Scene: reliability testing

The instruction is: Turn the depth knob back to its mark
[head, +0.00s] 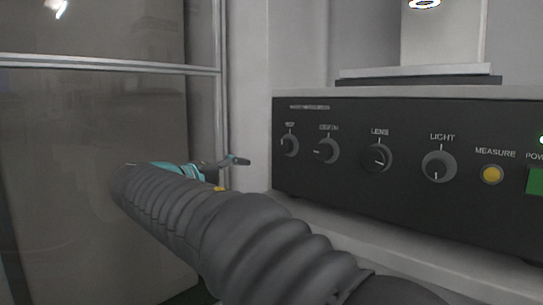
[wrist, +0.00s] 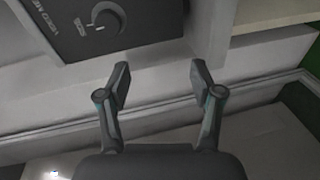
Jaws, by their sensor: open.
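The depth knob (head: 326,150) is a dark round knob, second from the left on the black control panel in the head view. Its white pointer line points left, while the white mark (head: 329,137) sits above the knob. My gripper (head: 236,161) is left of the panel and apart from it, partly hidden behind my grey arm. The wrist view shows my gripper (wrist: 160,80) with its two fingers spread and nothing between them. One knob (wrist: 104,19) shows at the upper left there, beyond the left fingertip; I cannot tell which knob it is.
The black panel (head: 400,205) also bears a left-end knob (head: 289,145), a lens knob (head: 376,157), a light knob (head: 439,167), a yellow measure button (head: 491,174) and a green power switch (head: 535,181). A pale ledge (head: 400,250) runs below it. A glazed frame stands at left.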

